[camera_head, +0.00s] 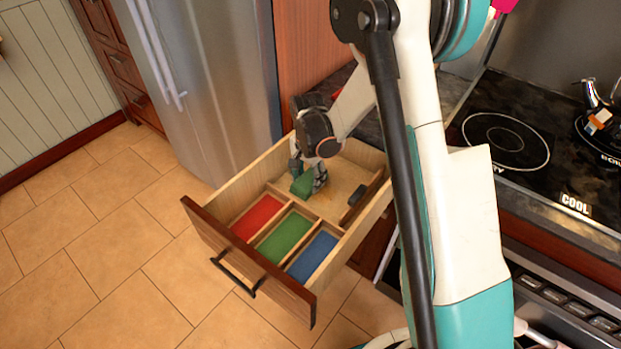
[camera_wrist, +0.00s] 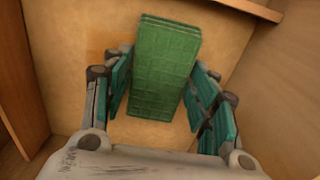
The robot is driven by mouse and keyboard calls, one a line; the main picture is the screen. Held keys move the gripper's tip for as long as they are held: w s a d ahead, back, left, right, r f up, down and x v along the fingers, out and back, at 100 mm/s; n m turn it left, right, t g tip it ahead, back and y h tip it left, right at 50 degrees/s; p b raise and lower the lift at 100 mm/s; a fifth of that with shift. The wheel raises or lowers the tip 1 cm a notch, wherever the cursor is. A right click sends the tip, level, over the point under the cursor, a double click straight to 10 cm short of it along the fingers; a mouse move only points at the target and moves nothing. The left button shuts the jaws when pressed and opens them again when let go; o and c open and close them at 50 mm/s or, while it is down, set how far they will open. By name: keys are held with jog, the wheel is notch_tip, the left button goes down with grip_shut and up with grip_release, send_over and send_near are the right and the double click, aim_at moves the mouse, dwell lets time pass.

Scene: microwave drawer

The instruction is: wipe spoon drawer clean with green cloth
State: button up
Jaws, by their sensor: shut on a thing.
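The drawer (camera_head: 258,274) is pulled out, with a dark handle on its wooden front. Its near part has red, green and blue compartments. Its back part is a larger bare wooden compartment with a faint orange-brown stain (camera_head: 324,196) on its floor. My gripper (camera_head: 309,178) is down in that back compartment, shut on the folded green cloth (camera_head: 302,186). In the wrist view, the cloth (camera_wrist: 166,68) sits between the two teal-padded fingers, above or on the drawer floor; I cannot tell if it touches. An orange smear (camera_wrist: 97,52) shows beside the cloth.
A dark object (camera_head: 356,195) lies along the right side of the drawer. A steel fridge (camera_head: 215,80) stands to the left. A black stovetop (camera_head: 505,140) with a kettle (camera_head: 597,125) is to the right. The tiled floor in front is clear.

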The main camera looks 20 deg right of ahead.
jog(key=shift+w+a+f, duration=0.1)
jog(key=shift+w+a, duration=0.4)
jog(key=shift+w, duration=0.15)
jog(key=shift+s+d, duration=0.65)
jog(key=shift+s, duration=0.25)
jog(key=shift+s+d, duration=0.65)
jog(key=shift+s, duration=0.25)
jog(key=shift+s+d, duration=0.65)
jog(key=shift+s, duration=0.25)
jog(key=shift+s+d, duration=0.65)
jog(key=shift+s, duration=0.2)
jog(key=shift+w+a, duration=0.7)
jog(key=shift+w, duration=0.2)
jog(key=shift+w+a, duration=0.65)
jog(key=shift+w, duration=0.3)
jog(key=shift+w+a, duration=0.65)
jog(key=shift+w, duration=0.25)
jog(key=shift+w+a, duration=0.6)
jog(key=shift+w, duration=0.2)
jog(key=shift+s+d, duration=0.65)
jog(key=shift+s, duration=0.25)
jog(key=shift+s+d, duration=0.1)
